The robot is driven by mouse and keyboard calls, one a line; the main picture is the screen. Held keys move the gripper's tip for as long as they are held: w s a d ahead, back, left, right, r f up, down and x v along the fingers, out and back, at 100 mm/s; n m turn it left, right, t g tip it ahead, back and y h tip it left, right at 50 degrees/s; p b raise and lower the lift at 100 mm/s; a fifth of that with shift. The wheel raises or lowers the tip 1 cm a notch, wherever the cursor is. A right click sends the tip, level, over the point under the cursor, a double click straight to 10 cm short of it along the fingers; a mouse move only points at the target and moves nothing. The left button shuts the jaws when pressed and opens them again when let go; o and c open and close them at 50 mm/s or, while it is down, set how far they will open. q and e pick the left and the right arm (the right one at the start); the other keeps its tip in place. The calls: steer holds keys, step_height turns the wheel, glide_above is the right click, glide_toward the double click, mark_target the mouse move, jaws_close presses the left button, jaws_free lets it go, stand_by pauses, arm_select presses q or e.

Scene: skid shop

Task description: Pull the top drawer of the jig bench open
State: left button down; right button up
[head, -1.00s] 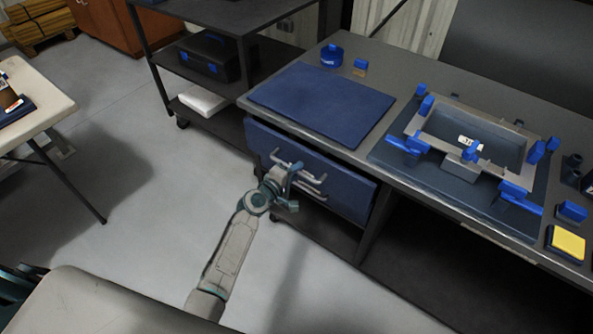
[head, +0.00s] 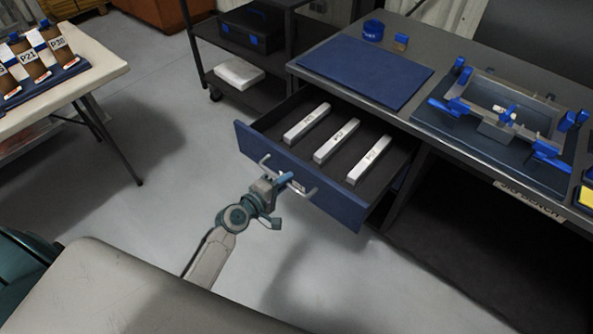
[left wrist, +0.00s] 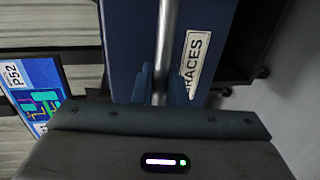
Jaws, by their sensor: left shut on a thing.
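The jig bench (head: 455,165) stands at the right. Its blue-fronted top drawer (head: 325,193) is pulled out, showing three pale labelled bars (head: 337,140) lying inside. My left gripper (head: 284,181) is shut on the drawer's metal bar handle (head: 308,191). In the left wrist view the fingers (left wrist: 160,88) close around the handle bar (left wrist: 167,35). My right gripper is not in view.
A blue mat (head: 366,71) and a grey frame fixture with blue clamps (head: 497,127) lie on the bench top. A dark shelf cart (head: 275,95) stands behind. A pale table (head: 100,62) with labelled items is at left. The floor (head: 180,190) between is clear.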

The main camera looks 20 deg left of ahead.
arm_select(q)
steer(key=shift+f+v, duration=0.25)
steer(key=shift+v, duration=0.9)
steer(key=shift+f+v, duration=0.25)
steer(key=shift+v, duration=0.95)
steer(key=c, duration=1.5)
jaws_free()
steer(key=shift+c, duration=0.2)
steer(key=b+v, duration=0.2)
steer(key=v, duration=0.9)
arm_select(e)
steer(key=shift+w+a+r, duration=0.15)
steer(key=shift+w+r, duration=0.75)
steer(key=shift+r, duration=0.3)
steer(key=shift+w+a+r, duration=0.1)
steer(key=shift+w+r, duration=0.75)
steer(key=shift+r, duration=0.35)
arm_select(q)
steer(key=shift+f, duration=0.1)
